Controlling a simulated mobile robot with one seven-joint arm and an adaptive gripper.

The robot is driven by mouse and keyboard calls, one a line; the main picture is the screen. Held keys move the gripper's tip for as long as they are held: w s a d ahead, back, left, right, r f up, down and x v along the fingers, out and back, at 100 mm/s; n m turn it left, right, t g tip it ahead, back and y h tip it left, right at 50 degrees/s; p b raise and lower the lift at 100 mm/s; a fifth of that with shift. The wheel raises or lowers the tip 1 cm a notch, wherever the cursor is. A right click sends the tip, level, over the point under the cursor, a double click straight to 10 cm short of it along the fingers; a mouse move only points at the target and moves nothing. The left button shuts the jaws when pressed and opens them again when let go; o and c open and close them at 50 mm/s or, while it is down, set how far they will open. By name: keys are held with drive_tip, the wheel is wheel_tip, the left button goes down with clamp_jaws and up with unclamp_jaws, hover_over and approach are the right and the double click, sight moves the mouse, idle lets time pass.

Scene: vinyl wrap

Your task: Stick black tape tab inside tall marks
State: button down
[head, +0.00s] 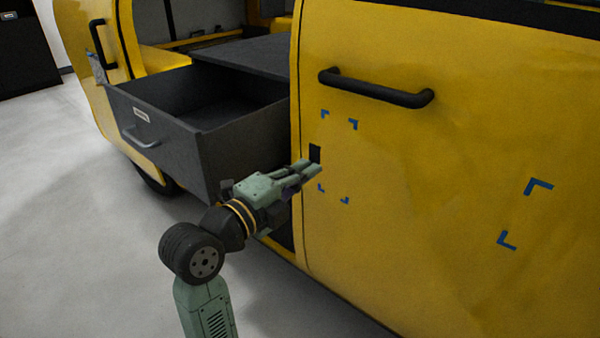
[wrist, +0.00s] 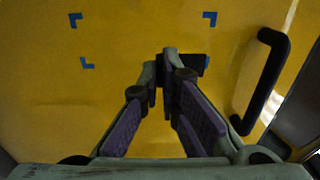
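My gripper (head: 312,168) reaches to the yellow door near its left edge. Its fingertips (wrist: 169,55) are close together on the black tape tab (head: 315,153), which also shows beside the tips in the wrist view (wrist: 203,65). The tall blue corner marks (head: 352,124) are on the door, just right of the tab in the head view. In the wrist view, the marks (wrist: 76,19) lie mostly above the fingertips, and the tab partly covers one corner. I cannot tell whether the tab touches the door.
A black handle (head: 375,87) sits above the tall marks; it is at the right in the wrist view (wrist: 262,82). Other blue marks (head: 538,187) are farther right on the door. An open grey drawer (head: 160,130) stands out left of my gripper.

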sight(337, 149)
drive_tip(key=b+x, duration=0.1)
drive_tip(key=x, duration=0.5)
drive_tip(key=shift+d, duration=0.1)
drive_tip(key=shift+w+p, duration=0.15)
drive_tip(key=shift+p, duration=0.15)
idle(0.7)
drive_tip(key=shift+w+d+p, duration=0.3)
drive_tip(key=shift+w+p, duration=0.2)
drive_tip(key=shift+w, duration=0.1)
idle(0.9)
drive_tip(key=shift+p, duration=0.5)
idle(1.4)
idle(0.3)
drive_tip(key=c, duration=2)
unclamp_jaws()
drive_tip(key=shift+o, duration=1.4)
